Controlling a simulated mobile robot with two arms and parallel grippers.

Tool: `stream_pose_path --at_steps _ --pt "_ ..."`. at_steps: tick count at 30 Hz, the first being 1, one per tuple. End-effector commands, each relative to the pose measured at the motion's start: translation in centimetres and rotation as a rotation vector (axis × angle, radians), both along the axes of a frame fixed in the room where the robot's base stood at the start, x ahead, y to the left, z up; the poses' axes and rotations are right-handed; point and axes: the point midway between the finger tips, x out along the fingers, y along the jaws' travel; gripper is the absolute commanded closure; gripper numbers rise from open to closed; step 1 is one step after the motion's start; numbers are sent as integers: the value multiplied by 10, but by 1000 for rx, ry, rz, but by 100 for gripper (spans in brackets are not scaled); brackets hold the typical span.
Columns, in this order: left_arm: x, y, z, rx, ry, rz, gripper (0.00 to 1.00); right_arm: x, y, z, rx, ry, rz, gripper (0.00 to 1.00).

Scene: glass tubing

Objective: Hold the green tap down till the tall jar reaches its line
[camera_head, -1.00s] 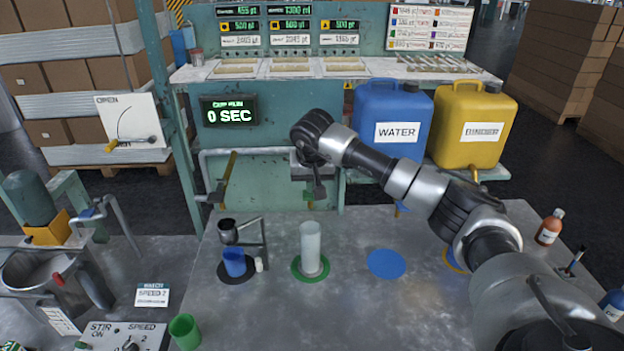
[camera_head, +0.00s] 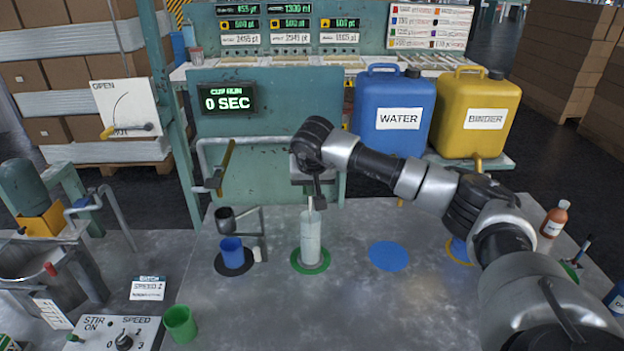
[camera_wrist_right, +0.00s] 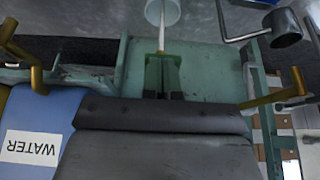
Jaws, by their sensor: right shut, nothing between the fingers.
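The tall jar (camera_head: 311,240) is pale and see-through and stands upright on the green ring (camera_head: 323,264) on the bench. A thin pale stream runs into its mouth. The level inside and the line cannot be made out. My right gripper (camera_head: 318,190) is shut and empty, just above and behind the jar at the tap. In the right wrist view, which is upside down, the green tap (camera_wrist_right: 161,70) is right at the gripper's fingertips (camera_wrist_right: 162,92), with the stream running into the jar (camera_wrist_right: 162,10). Contact is partly hidden. My left gripper is out of view.
A blue cup (camera_head: 232,252) stands on a dark ring left of the jar, by a small metal stand. A blue disc (camera_head: 387,256) lies to the right. Blue water (camera_head: 392,112) and yellow binder (camera_head: 474,112) canisters stand behind. A display (camera_head: 228,99) reads 0 SEC.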

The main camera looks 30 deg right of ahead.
Motion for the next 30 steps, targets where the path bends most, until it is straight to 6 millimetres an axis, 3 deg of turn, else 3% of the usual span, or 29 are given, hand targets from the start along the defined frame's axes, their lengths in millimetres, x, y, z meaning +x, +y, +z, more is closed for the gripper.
stream_pose_path --at_steps 21,30 --pt "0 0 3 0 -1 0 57 0 0 3 0 0 0 100" --pt "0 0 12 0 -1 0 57 1 0 16 0 -2 -1 100"
